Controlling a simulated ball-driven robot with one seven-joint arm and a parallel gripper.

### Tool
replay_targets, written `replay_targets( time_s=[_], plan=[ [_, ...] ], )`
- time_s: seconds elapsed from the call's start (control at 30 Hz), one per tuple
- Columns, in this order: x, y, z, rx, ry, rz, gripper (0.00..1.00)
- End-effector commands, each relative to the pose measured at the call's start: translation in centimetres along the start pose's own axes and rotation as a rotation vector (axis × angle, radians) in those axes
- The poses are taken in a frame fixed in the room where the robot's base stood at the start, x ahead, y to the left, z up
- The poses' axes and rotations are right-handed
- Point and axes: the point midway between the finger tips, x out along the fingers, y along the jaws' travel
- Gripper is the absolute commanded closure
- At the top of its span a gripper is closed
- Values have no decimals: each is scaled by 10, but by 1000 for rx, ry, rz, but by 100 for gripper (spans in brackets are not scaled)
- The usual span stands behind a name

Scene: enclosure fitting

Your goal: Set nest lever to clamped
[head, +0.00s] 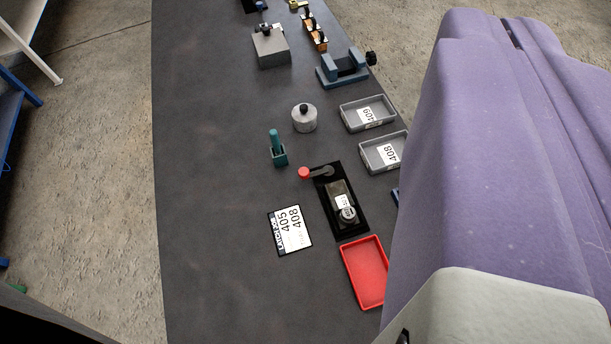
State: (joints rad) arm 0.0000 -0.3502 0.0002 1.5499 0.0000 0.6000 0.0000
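The nest is a black rectangular base (359,226) on the dark worktop, right of the picture's middle. A grey part (338,190) sits in it, with a small white label and a round metallic piece at its lower end. The nest lever (304,173) has a red knob and a short grey arm. It lies across the nest's upper end, with the knob sticking out past the left edge. I cannot tell from this view whether that position is clamped. My gripper's fingers are not in view; my large purple and white arm body fills the right side.
A red tray (347,277) lies just below the nest. Grey labelled bins (363,153) stand to its upper right. A teal holder (279,158), a round grey weight (304,122) and a printed card (273,238) lie nearby. The worktop's left half (210,200) is clear.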

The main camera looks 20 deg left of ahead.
Motion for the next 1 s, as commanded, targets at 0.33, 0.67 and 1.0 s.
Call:
replay_targets(
  time_s=[0.33, 0.67, 1.0],
  plan=[
    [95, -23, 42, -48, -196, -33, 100],
    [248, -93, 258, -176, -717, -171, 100],
    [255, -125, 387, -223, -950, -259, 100]
  ],
)
